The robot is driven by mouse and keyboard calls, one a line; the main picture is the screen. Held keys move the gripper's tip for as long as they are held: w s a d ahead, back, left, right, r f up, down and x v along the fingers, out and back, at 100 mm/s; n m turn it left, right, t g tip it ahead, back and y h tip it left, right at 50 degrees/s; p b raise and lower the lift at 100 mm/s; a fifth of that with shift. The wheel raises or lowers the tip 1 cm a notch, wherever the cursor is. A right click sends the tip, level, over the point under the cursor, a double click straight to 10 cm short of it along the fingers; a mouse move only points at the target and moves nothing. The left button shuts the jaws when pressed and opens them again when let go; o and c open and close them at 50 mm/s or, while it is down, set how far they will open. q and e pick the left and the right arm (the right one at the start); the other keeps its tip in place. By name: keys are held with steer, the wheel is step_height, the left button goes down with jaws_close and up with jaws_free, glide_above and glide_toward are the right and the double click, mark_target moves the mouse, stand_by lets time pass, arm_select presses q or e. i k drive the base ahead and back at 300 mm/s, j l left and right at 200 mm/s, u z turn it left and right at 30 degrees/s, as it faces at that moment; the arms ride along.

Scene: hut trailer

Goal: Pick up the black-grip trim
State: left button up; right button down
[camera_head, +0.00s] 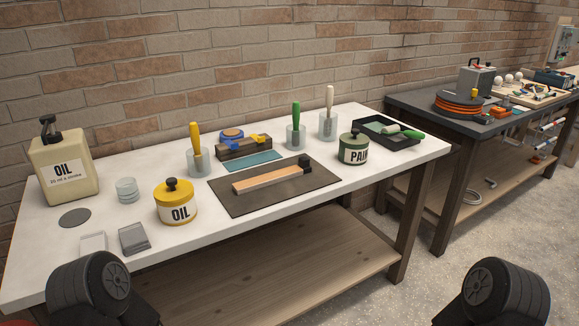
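The trim (266,178) is a long light-wood strip. It lies on a dark mat (322,180) near the middle of the white-topped workbench. A small black block, its grip (290,161), is at the strip's right end. The strip runs slantwise, its left end nearer the front edge. Nothing touches it from above. Only black rounded parts of my two arms show, at the lower left and lower right corners, well short of the trim. Neither gripper's fingers show.
A yellow oil tin (176,203) stands left of the mat, a green paint tin (354,149) right of it. Behind are a teal strip (251,161), a dark wooden block (243,149) and cups with coloured handles (296,135). The mat's front side is clear.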

mark_target(303, 168)
steer(key=i+l, duration=0.2)
steer(key=l, duration=0.15)
steer(key=i+l+u, duration=0.1)
steer(key=i+l, duration=0.35)
steer(key=l, duration=0.2)
steer(key=i+l+u, duration=0.1)
steer(key=l, duration=0.25)
steer(key=i+l, duration=0.25)
steer(key=l, duration=0.15)
steer(key=i+l, duration=0.2)
steer(key=l, duration=0.15)
steer(key=i+l+u, duration=0.1)
steer(key=l, duration=0.75)
steer(key=k+l+u, duration=0.1)
steer(key=l, duration=0.4)
steer(key=k+l, duration=0.1)
steer(key=l, duration=0.4)
